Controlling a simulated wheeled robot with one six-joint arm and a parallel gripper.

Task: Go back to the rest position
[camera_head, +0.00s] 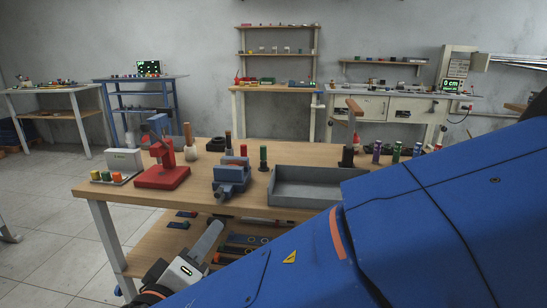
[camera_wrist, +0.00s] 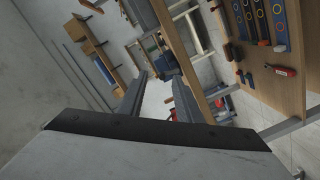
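My gripper (camera_wrist: 160,80) shows in the wrist view with its two grey fingers apart and nothing between them. In the head view my blue arm fills the lower right. Its wrist end, with a small green light, hangs low in front of the wooden workbench (camera_head: 128,190), near the lower shelf. The wrist view is tilted. It shows the shelf (camera_wrist: 245,95) with blue strips and small tools on the right.
On the workbench stand a red press (camera_head: 163,170), a blue vise (camera_head: 231,177), a grey tray (camera_head: 290,196) and a button box (camera_head: 123,161). Several small bottles stand behind my arm. The lower shelf (camera_head: 165,250) lies close to my wrist. Open floor (camera_head: 45,240) is on the left.

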